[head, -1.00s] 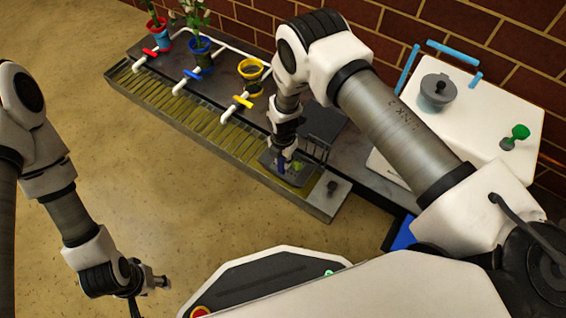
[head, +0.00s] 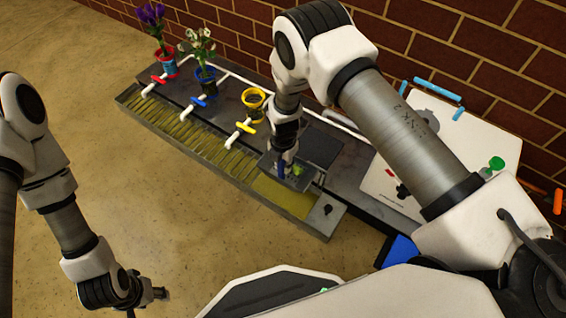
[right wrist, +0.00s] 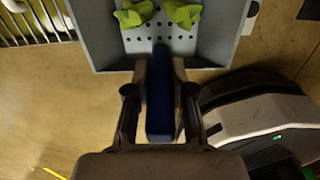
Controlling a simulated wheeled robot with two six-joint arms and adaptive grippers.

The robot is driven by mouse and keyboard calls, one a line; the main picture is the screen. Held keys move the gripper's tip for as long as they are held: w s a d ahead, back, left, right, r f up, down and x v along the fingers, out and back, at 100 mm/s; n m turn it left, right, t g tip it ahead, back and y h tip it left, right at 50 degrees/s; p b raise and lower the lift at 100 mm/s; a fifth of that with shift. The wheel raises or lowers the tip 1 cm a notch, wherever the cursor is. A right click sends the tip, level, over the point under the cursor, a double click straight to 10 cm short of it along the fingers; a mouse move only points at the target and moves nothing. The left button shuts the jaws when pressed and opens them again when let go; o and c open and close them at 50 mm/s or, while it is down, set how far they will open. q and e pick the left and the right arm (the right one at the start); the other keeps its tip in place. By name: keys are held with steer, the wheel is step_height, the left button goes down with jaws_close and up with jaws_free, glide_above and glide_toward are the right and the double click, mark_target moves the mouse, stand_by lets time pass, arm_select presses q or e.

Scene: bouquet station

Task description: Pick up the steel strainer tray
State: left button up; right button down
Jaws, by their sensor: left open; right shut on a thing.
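The steel strainer tray (right wrist: 227,52) is a grey, shallow tray with a perforated floor. Two green leafy bits lie in it. In the right wrist view my right gripper (right wrist: 160,125) is shut on its blue handle (right wrist: 160,100). In the head view the tray (head: 306,184) hangs above the yellowish floor of the trough's near end, partly hidden by my right gripper (head: 284,168). My left gripper (head: 146,303) is open and empty, low at the left, away from the bench.
The long grey trough (head: 200,146) has slats on its left part. Red, blue and yellow taps and pots stand behind it, including the yellow pot (head: 254,104). A white board (head: 470,140) with small items is at the right. A brick wall closes the back.

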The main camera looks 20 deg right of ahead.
steer(key=shift+r+p, duration=3.5)
steer(key=shift+p, duration=0.3)
steer(key=shift+f, duration=0.1)
